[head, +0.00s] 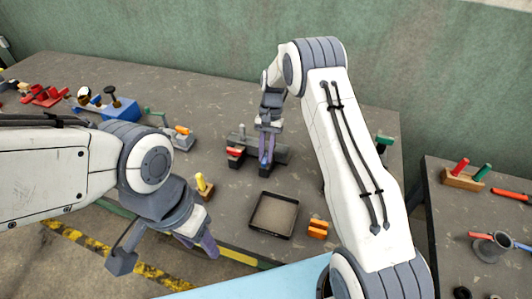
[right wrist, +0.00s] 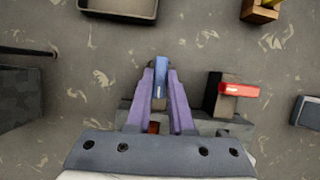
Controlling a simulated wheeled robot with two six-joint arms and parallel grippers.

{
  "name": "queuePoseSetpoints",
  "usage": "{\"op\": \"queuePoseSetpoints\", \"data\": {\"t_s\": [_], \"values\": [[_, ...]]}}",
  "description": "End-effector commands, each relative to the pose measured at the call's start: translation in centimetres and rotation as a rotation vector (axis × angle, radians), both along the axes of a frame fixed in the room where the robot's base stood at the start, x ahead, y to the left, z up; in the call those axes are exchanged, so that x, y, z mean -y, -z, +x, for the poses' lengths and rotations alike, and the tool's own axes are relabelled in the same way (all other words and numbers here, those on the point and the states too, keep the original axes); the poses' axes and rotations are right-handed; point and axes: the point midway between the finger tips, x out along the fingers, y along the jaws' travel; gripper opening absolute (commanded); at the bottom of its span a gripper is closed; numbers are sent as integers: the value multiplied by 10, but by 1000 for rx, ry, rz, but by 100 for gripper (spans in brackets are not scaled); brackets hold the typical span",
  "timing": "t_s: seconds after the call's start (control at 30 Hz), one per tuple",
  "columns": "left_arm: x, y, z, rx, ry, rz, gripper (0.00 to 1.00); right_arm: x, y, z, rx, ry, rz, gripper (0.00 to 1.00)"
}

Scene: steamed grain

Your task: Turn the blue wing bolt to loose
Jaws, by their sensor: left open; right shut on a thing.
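The blue wing bolt (right wrist: 160,80) shows in the right wrist view between the two purple fingers of my right gripper (right wrist: 161,88), which is shut on it. My left gripper (head: 201,246) is open and empty near the table's front edge, away from the fixture.
A shallow dark tray (head: 252,222) lies in front of the fixture. An orange block (head: 318,228) is right of the tray, and a yellow-handled block (head: 202,184) is left of it. A blue box (head: 121,110) and red pieces stand at the back left. A second table (head: 450,215) is on the right.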

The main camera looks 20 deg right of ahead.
Motion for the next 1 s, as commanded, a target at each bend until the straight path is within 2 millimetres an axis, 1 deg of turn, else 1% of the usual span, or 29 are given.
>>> {"op": "queuePoseSetpoints", "data": {"t_s": [0.2,0.5,0.7,1.0], "values": [[0,-1,0,0,0,0,50,-1,-1,2,3,-192,-1,0],[0,0,0,0,0,0,50,-2,-1,2,3,-383,-1,0],[0,0,0,0,0,0,50,-3,-1,2,3,-449,-1,0],[0,0,0,0,0,0,50,-3,-1,2,3,-480,0,0]]}}
